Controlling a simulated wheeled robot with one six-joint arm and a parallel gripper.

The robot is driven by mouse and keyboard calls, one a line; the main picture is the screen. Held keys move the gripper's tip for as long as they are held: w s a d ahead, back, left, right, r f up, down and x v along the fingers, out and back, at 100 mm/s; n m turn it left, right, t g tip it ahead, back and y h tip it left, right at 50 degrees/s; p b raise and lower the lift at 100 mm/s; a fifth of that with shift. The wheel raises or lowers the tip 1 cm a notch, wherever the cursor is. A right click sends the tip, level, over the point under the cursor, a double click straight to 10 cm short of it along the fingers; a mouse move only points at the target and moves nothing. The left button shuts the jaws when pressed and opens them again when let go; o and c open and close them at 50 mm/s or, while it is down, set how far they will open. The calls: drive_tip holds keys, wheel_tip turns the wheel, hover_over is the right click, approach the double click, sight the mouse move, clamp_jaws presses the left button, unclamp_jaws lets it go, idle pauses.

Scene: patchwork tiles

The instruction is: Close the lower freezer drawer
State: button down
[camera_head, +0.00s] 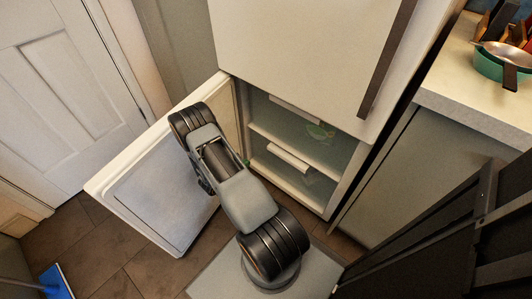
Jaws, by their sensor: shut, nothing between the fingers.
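The lower freezer compartment (340,158) of a white fridge is open. Inside, two pale drawer fronts or handle strips show: an upper one (296,106) and a lower one (289,157). The lower one seems to sit slightly forward, but its depth is hard to tell. The freezer door (160,205) is swung open to the left, its inner face showing.
The closed upper fridge door (300,45) has a long dark handle (386,60). A counter (475,85) with a teal pan (495,68) stands at right. A white panelled door (60,90) is at left. A blue object (57,281) lies on the brown tiled floor at lower left.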

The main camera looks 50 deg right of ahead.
wheel_tip(320, 180, down, 2)
drive_tip(key=n+b, duration=0.1)
drive_tip(key=b, duration=0.4)
approach(270, 150)
drive_tip(key=shift+t, duration=0.4)
drive_tip(key=shift+x, duration=3.6)
drive_tip(key=shift+s, duration=0.1)
